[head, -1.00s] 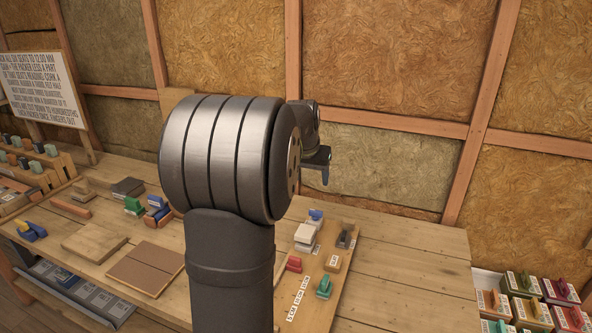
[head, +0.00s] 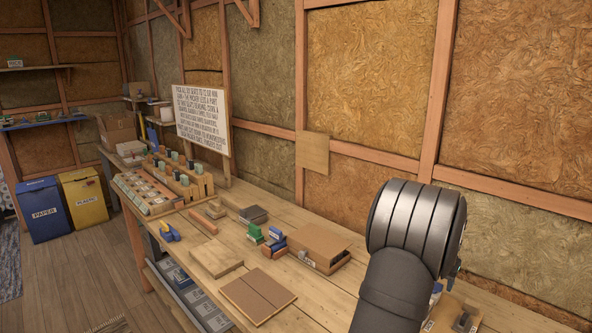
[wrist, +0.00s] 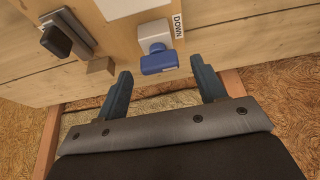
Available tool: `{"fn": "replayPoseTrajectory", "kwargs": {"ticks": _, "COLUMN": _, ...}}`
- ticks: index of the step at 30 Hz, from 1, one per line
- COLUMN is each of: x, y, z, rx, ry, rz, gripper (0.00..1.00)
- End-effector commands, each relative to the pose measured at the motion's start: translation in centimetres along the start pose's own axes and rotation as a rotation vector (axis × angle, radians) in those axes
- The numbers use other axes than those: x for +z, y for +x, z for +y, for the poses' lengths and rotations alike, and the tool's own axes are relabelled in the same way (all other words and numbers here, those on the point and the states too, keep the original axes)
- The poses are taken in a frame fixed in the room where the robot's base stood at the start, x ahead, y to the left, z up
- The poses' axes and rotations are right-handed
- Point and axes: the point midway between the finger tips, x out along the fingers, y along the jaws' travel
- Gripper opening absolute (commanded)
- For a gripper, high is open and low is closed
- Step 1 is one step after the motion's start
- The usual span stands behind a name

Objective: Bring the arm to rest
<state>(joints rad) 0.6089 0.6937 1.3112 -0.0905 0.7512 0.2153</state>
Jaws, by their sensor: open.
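In the wrist view my gripper (wrist: 160,88) is open, its two dark fingers spread with nothing between them. A blue and white block-like item (wrist: 158,58) sits on a wooden board just beyond the fingertips, beside a "DOWN" label. In the head view my thick arm stands at the lower right and hides most of the gripper and that part of the bench. The gap between the fingers and the blue item cannot be judged exactly.
A dark-knobbed piece (wrist: 58,42) is on the same board. The workbench (head: 205,290) holds a cardboard box (head: 318,243), a brown flat board (head: 258,296), a wooden block (head: 215,257) and a rack (head: 150,194). The insulated wall (head: 355,85) rises close behind.

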Motion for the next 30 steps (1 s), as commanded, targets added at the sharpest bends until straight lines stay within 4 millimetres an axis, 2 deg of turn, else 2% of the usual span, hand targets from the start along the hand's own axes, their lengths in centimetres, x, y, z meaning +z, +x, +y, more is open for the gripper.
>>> {"fn": "replayPoseTrajectory", "kwargs": {"ticks": 6, "x": 0.0, "y": 1.2, "z": 0.0, "rx": 0.0, "ry": 0.0, "rz": 0.0, "gripper": 0.64}}
{"fn": "replayPoseTrajectory", "kwargs": {"ticks": 18, "x": -0.1, "y": 1.0, "z": 0.0, "rx": 0.0, "ry": 0.0, "rz": 0.001, "gripper": 0.64}}
{"fn": "replayPoseTrajectory", "kwargs": {"ticks": 23, "x": -0.1, "y": -0.6, "z": 0.0, "rx": -0.001, "ry": 0.0, "rz": 0.003, "gripper": 0.64}}
{"fn": "replayPoseTrajectory", "kwargs": {"ticks": 30, "x": -0.1, "y": -5.3, "z": 0.0, "rx": -0.001, "ry": 0.0, "rz": 0.005, "gripper": 0.64}}
